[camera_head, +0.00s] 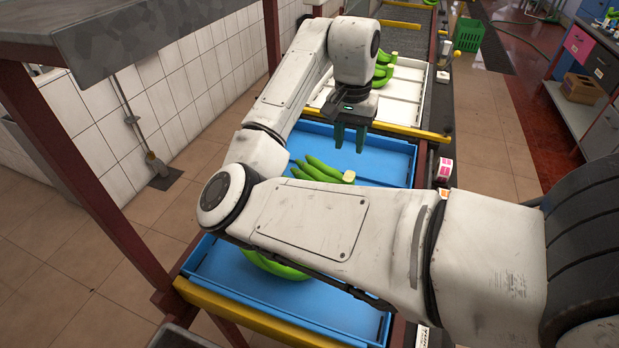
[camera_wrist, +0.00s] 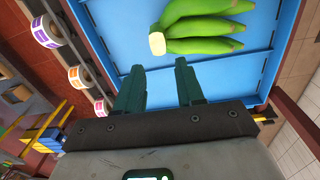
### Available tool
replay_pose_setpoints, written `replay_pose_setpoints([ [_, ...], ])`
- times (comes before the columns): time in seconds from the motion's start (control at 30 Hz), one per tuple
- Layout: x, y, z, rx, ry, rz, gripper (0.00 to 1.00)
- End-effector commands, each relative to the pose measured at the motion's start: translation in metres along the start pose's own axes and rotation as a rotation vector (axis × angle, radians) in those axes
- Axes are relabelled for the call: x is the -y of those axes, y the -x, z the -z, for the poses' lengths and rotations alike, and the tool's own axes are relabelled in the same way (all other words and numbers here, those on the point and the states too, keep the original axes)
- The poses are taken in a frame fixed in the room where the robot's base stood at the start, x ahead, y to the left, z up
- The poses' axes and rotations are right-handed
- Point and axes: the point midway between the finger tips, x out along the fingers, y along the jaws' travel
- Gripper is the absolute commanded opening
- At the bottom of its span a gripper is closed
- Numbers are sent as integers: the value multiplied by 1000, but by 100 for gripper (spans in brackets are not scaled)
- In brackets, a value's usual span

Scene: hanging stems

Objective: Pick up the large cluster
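A cluster of green bananas (camera_head: 320,169) with a pale cut crown lies in the blue tray (camera_head: 400,165). In the wrist view this cluster (camera_wrist: 205,27) is at the top, crown to the left, just beyond the fingertips. Another green cluster (camera_head: 272,265) lies nearer in the blue tray, mostly hidden behind my arm. I cannot tell which of the two is larger. My gripper (camera_head: 350,150) hangs above the far part of the tray, beyond the cluster's crown. Its two dark green fingers (camera_wrist: 159,65) are apart with nothing between them.
A white tray (camera_head: 408,88) with more green bananas (camera_head: 383,72) stands behind the blue one. Rolls of labels (camera_head: 445,168) sit along the right edge. A dark red post (camera_head: 85,150) and overhead shelf (camera_head: 150,25) stand at left. A green crate (camera_head: 468,35) is far off.

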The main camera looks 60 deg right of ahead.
Motion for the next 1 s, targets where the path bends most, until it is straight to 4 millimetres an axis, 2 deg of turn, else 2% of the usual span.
replay_pose_setpoints([
  [0.23,-1,-39,0,1,0,-5,38],
  [0.47,-1,-54,0,1,0,-4,38],
  [0.8,-2,-95,1,2,2,-3,38],
  [1.0,-2,-102,1,1,-1,-1,38],
])
